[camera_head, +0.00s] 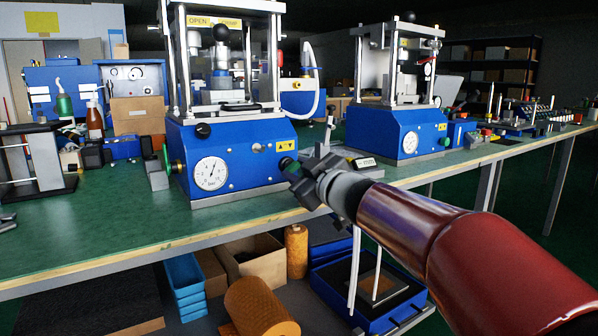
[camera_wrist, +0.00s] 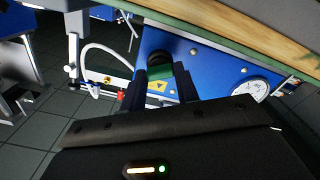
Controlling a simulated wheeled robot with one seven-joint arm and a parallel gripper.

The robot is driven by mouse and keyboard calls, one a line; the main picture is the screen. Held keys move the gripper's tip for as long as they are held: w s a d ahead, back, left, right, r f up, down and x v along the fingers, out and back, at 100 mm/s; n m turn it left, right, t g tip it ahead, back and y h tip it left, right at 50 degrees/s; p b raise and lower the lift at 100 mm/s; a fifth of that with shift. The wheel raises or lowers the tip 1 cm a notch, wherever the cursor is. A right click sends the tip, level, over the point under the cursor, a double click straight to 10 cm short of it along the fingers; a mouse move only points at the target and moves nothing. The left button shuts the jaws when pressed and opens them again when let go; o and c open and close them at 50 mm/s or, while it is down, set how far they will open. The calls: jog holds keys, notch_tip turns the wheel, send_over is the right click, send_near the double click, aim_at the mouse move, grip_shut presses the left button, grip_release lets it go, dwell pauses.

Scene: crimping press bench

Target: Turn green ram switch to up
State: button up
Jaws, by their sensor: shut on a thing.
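The green ram switch (camera_head: 286,162) is on the lower right front of the near blue press (camera_head: 245,150), just under a yellow arrow label (camera_head: 284,146). My gripper (camera_head: 293,168) reaches in from the right and is shut on the switch. In the wrist view, the two dark fingers of my gripper (camera_wrist: 170,77) stand on either side of the green switch (camera_wrist: 180,69). The fingers hide part of the switch, so I cannot tell which way it points. The yellow label (camera_wrist: 157,87) also shows beside the fingers there.
A round gauge (camera_head: 211,173) is left of the switch on the press front. A second blue press (camera_head: 398,132) stands to the right. Bins and orange rolls fill the lower shelf.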

jog(key=shift+n, duration=0.3)
jog(key=n+b, duration=0.1)
jog(key=n, duration=0.4)
jog(key=shift+f+n, duration=0.1)
jog(key=shift+n, duration=0.3)
jog(key=n+b, duration=0.1)
jog(key=n, duration=0.4)
jog(key=shift+n, duration=0.3)
jog(key=o, duration=1)
jog(key=v, duration=0.7)
jog(key=shift+s+d, duration=0.25)
jog(key=shift+s, duration=0.1)
